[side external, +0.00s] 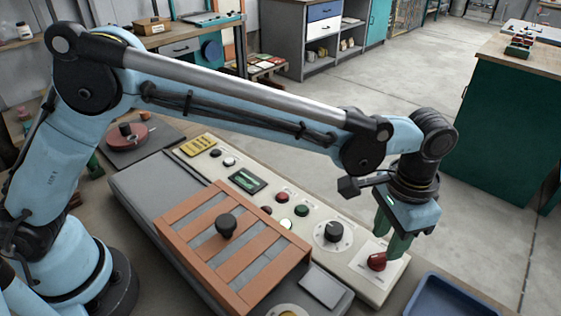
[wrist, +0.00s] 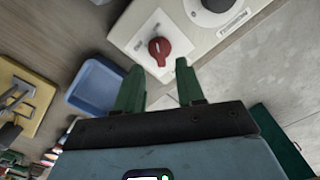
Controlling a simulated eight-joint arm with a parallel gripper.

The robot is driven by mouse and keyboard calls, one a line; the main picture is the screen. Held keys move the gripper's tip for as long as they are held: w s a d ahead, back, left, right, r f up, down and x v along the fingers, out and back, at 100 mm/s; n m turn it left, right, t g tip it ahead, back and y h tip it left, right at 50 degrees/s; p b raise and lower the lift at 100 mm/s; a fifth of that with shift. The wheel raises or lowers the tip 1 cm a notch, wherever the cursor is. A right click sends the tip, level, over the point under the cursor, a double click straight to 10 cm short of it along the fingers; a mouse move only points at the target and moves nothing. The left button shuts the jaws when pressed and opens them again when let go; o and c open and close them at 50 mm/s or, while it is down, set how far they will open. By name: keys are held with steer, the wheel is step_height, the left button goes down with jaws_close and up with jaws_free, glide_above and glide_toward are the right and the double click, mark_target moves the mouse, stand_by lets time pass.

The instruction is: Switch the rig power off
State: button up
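The red rotary knob (side external: 377,261) sits on a white plate at the right end of the cream control panel (side external: 366,284). In the wrist view the red knob (wrist: 159,49) lies beyond my fingertips, between them in the picture. My gripper (side external: 393,240) points down over that end of the panel, close to the knob. In the wrist view its two green fingers (wrist: 158,66) are apart with nothing between them. Whether a finger touches the knob cannot be told.
A black dial (side external: 334,232) is left of the red knob, with red and green buttons (side external: 283,197) further along. An orange slatted cover with a black knob (side external: 227,225) stands in front. A blue tray (side external: 448,297) lies right of the panel.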

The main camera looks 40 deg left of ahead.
mark_target(382, 254)
steer(key=shift+f, duration=2.05)
jaws_close()
